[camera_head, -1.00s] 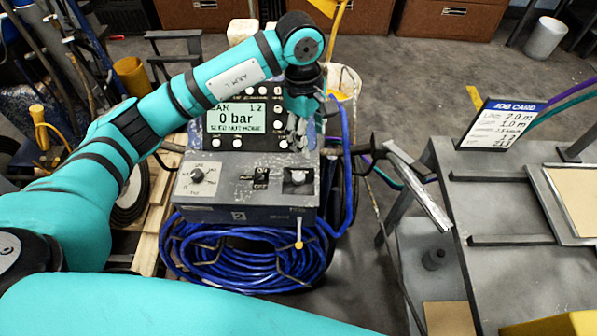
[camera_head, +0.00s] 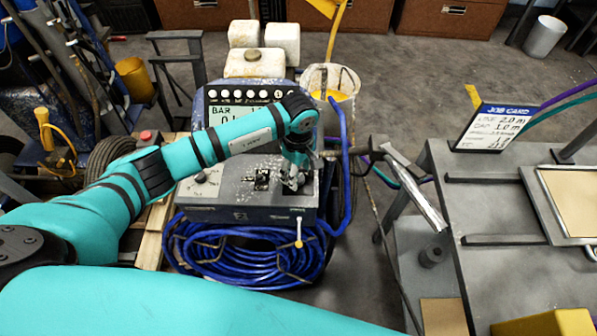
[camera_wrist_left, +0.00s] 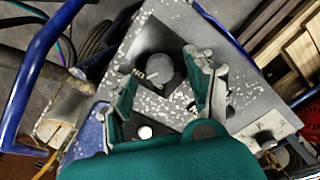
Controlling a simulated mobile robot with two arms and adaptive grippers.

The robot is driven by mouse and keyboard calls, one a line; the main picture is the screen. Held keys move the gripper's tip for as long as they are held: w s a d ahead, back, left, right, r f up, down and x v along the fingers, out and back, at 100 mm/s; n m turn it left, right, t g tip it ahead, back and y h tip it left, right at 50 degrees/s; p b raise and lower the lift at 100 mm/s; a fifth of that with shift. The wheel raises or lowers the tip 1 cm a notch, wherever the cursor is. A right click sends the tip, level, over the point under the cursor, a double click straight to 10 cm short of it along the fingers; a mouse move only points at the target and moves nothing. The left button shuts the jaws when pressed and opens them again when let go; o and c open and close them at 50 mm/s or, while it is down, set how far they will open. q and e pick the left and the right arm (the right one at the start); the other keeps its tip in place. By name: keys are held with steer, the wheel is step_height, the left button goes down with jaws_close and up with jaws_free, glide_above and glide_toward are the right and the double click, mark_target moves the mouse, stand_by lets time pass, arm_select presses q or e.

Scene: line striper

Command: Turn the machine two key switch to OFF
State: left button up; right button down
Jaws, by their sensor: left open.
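The grey control box (camera_head: 220,208) of machine two, with a "2" on its front, stands in the middle of the head view. My left gripper (camera_head: 293,182) is over the right end of its top panel, pointing down, and covers the key switch there. In the left wrist view, the round grey key switch (camera_wrist_left: 159,68) shows on a dark plate with an "ON" mark beside it. The fingers of my left gripper (camera_wrist_left: 160,80) are open, one on each side of the switch in the picture. I cannot tell whether they touch it. My right gripper is not in view.
A black-and-white switch (camera_head: 262,181) and a dial (camera_head: 203,177) sit left of the gripper on the same panel. A display (camera_head: 222,115) stands behind, partly covered by my arm. Blue hose (camera_head: 245,262) is coiled below. A grey bench (camera_head: 510,215) is at right.

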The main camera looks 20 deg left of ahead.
arm_select(q)
steer(key=shift+f, duration=0.95)
jaws_close()
